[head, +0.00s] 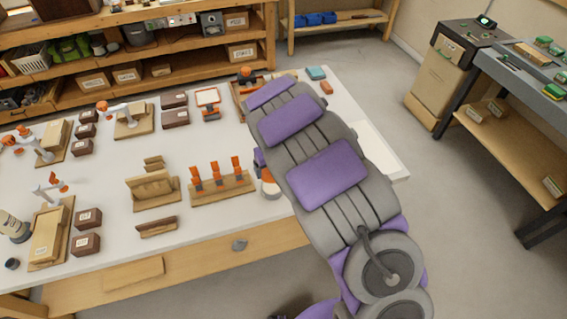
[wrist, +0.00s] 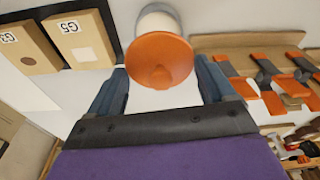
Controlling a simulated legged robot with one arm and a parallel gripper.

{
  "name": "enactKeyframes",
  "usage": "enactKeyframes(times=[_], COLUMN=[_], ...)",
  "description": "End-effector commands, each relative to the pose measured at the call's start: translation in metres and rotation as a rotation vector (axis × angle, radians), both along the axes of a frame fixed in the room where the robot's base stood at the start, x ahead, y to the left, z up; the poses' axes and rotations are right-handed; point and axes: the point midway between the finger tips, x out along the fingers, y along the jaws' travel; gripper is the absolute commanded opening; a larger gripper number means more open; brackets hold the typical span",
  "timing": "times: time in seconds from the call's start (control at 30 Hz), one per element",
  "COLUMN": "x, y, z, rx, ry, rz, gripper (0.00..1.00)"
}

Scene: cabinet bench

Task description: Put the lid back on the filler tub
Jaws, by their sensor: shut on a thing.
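The lid (wrist: 160,60) is a round orange disc in the wrist view. My gripper (wrist: 160,76) has its two blue-grey fingers on either side of the lid and is shut on it. Just beyond the lid is a pale cylinder with a grey rim, which looks like the filler tub (wrist: 158,20). The lid hides part of it, and I cannot tell whether the two touch. In the head view, a bit of orange lid (head: 267,174) and the pale tub (head: 271,190) show beside my arm, which hides most of my gripper.
A wooden rack with orange-topped clamps (head: 222,187) stands close left of the tub. Wooden blocks (head: 152,187) and dark labelled boxes (head: 87,218) fill the bench farther left. In the wrist view, a box marked G5 (wrist: 82,40) lies at upper left.

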Motion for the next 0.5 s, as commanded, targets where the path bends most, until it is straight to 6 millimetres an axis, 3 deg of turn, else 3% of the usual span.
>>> enactKeyframes(times=[0.5], x=[0.000], y=[0.008], z=[-0.029], rx=[-0.004], ry=[0.001], rz=[0.009], gripper=[0.55])
